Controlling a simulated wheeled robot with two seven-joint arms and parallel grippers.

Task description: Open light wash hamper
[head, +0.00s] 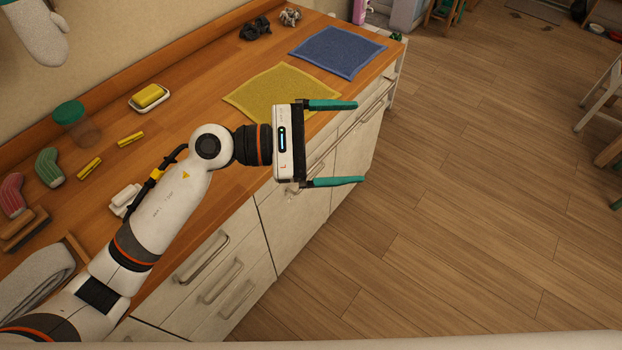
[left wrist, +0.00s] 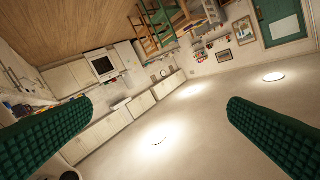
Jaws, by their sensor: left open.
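My left gripper (head: 335,145) is open and empty, its two green fingers spread apart over the front edge of the wooden counter. Its fingers also show in the left wrist view (left wrist: 160,125), with nothing between them; that view looks out across the room and is tilted. No light wash hamper can be made out in either view. White cabinet fronts (head: 290,222) with bar handles stand below the counter. My right gripper is not in view.
The wooden counter (head: 185,118) holds a yellow cloth (head: 262,88), a blue cloth (head: 337,52), a sponge on a dish (head: 149,97), a green-lidded jar (head: 72,125) and small items. The wooden floor (head: 460,200) right of the cabinets is clear. A chair (head: 600,95) stands at the far right.

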